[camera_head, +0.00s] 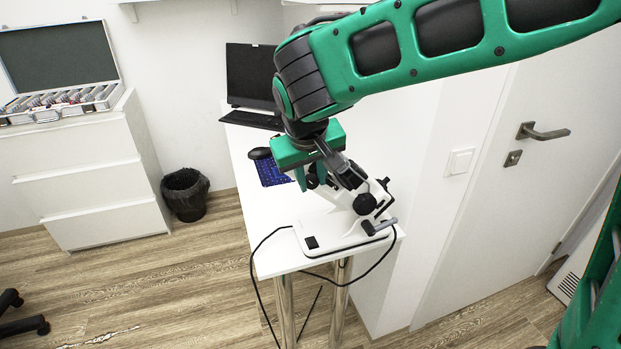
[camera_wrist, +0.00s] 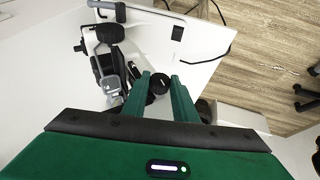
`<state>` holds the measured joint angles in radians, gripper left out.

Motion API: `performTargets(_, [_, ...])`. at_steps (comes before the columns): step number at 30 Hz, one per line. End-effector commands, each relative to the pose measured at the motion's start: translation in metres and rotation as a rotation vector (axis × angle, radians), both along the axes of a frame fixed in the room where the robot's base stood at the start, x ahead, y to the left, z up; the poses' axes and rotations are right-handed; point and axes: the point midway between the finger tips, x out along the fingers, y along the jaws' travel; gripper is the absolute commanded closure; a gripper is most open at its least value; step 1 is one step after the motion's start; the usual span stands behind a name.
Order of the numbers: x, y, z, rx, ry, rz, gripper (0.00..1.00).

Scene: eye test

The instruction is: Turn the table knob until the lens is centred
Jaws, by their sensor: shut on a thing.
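A white instrument (camera_head: 340,229) with black knobs and a grey lever (camera_head: 379,226) stands at the near end of a white table (camera_head: 272,262). It also shows at the upper left in the wrist view (camera_wrist: 78,48). My gripper (camera_wrist: 160,76) reaches over it from above, its two green fingers on either side of a small round black knob (camera_wrist: 158,84). The fingers are shut on this knob.
A white wall and door (camera_head: 505,180) stand close on the right. A bin (camera_head: 185,194) stands left.

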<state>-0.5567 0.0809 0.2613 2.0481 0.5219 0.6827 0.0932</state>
Motion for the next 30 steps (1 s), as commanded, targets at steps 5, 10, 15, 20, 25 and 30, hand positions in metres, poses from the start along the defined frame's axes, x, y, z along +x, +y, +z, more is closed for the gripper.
performTargets(5, [0.000,0.000,0.000,-0.020,-0.006,-0.001,0.97])
performTargets(10, [0.000,0.000,0.000,-0.019,-0.007,-0.001,0.97])
performTargets(15, [0.000,0.000,0.000,-0.019,-0.007,-0.001,0.56])
performTargets(20, [0.000,0.000,0.000,-0.019,-0.006,-0.001,0.56])
performTargets(25, [-0.001,0.001,0.003,-0.018,-0.006,0.000,0.56])
performTargets(30, [-0.010,0.003,0.021,-0.017,-0.008,0.001,0.56])
